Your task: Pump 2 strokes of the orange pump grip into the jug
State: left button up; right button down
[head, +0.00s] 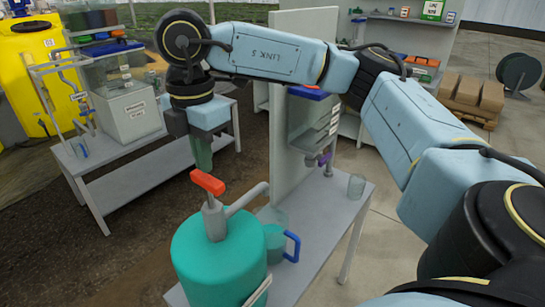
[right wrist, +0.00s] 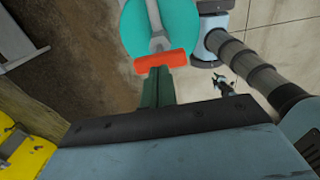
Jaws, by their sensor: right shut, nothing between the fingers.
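The orange pump grip (head: 208,182) sits on top of a grey pump with a spout, on a teal drum (head: 218,262). The jug (head: 275,240), translucent with a blue handle, stands on the bench just right of the drum, near the spout's side. My right gripper (head: 203,164) points down, shut and empty, with its green fingers just above the orange grip. In the right wrist view the fingertips (right wrist: 157,72) overlap the near edge of the orange grip (right wrist: 160,60); I cannot tell whether they touch. My left gripper is not in view.
A grey upright panel (head: 290,120) rises behind the jug. A second bench (head: 140,165) with a tank stands at left, beside a yellow tank (head: 35,85). My right arm spans the upper right.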

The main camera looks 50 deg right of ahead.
dwell(0.3)
notch_tip(320, 180, up, 6)
jog(key=p, duration=0.3)
jog(key=shift+p, duration=0.4)
dwell(0.4)
